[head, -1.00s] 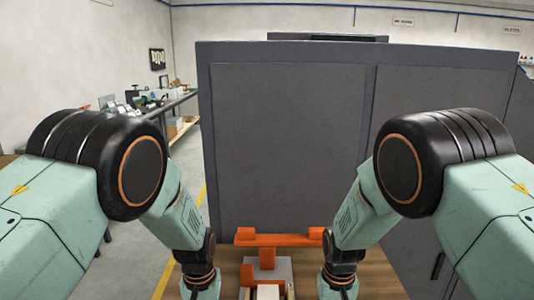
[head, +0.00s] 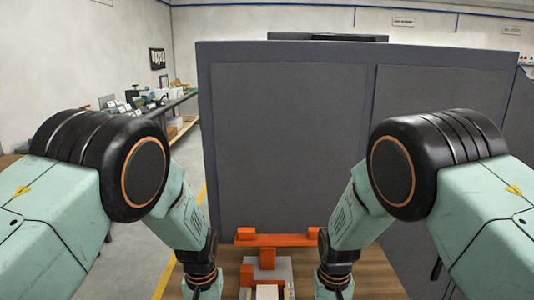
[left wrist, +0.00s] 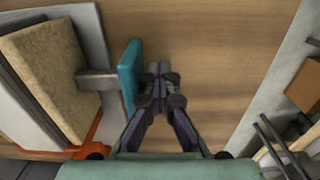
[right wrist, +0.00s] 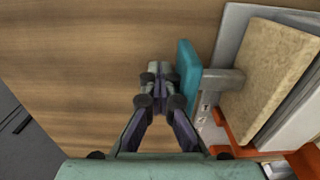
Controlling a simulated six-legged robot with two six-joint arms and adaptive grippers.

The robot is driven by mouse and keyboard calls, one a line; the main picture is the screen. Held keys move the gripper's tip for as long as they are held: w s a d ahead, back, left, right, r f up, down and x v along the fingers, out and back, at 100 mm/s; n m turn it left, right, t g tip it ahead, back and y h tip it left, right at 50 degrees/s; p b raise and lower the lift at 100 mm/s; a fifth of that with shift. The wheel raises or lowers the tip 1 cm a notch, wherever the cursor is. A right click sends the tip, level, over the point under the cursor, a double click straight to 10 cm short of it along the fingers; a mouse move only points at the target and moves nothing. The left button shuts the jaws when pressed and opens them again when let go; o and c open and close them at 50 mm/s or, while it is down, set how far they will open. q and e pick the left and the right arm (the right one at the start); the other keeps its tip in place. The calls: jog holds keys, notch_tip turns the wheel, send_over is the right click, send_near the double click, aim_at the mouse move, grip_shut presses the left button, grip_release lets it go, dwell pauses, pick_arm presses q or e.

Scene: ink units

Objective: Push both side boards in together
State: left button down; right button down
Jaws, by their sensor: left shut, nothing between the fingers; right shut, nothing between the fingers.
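A teal side board (left wrist: 130,72) stands on a grey stem left of my left gripper (left wrist: 159,75) in the left wrist view. The other teal side board (right wrist: 188,68) stands on a grey stem right of my right gripper (right wrist: 159,75) in the right wrist view. Both grippers are shut and empty, with their fingertips close beside the boards' outer faces. I cannot tell whether they touch. Between the boards is a grey unit (head: 284,270) with a tan block (left wrist: 50,75) and orange parts (head: 275,240). In the head view the fingers and boards are hidden or out of frame.
The wooden table top (right wrist: 90,70) is bare around both grippers. A grey tray edge (left wrist: 255,95) with a brown box (left wrist: 304,88) and dark rods lies right in the left wrist view. A tall dark cabinet (head: 290,140) stands behind the table.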

pick_arm(q)
jog(key=shift+d, duration=0.45)
pick_arm(e)
jog(key=shift+a, duration=0.55)
dwell(0.5)
pick_arm(q)
jog(key=shift+a+r, duration=0.35)
jog(key=shift+a, duration=0.5)
jog(key=shift+a+r, duration=0.35)
jog(key=shift+a, duration=0.5)
jog(key=shift+a+r, duration=0.35)
jog(key=shift+a, duration=0.5)
pick_arm(e)
jog(key=shift+d, duration=0.15)
jog(key=shift+d+r, duration=0.35)
jog(key=shift+d, duration=0.45)
jog(key=shift+d+r, duration=0.3)
jog(key=shift+d, duration=0.5)
jog(key=shift+d+r, duration=0.35)
jog(key=shift+d, duration=0.45)
pick_arm(q)
jog(key=shift+f, duration=0.1)
